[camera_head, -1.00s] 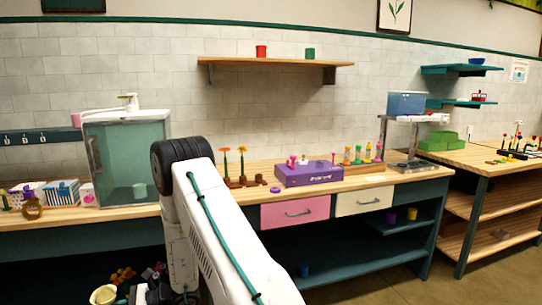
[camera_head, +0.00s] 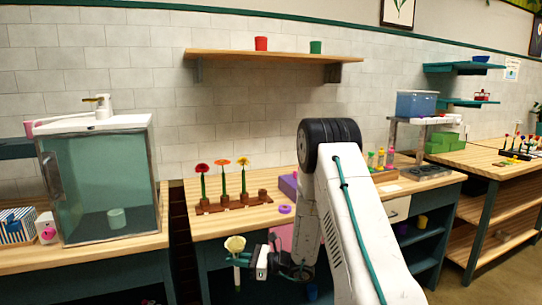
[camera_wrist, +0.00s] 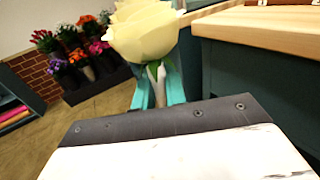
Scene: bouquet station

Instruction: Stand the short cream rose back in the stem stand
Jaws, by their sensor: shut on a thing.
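My gripper (camera_head: 249,259) is shut on the short cream rose (camera_head: 235,244), holding it upright in front of the counter's front edge. In the wrist view the rose's pale bloom (camera_wrist: 143,32) stands above the teal fingers (camera_wrist: 158,92), which close around its stem. The brown stem stand (camera_head: 235,203) is on the counter, behind and above my gripper in the picture. It holds a red, an orange and a yellow flower upright. A short brown holder shows at its right end; whether it is empty is hard to tell.
A purple ring (camera_head: 284,209) lies on the counter right of the stand. A purple box (camera_head: 288,186) is partly hidden by my arm. A glass-fronted tank (camera_head: 105,180) stands left, past a gap between counters. A wall shelf (camera_head: 270,55) hangs above.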

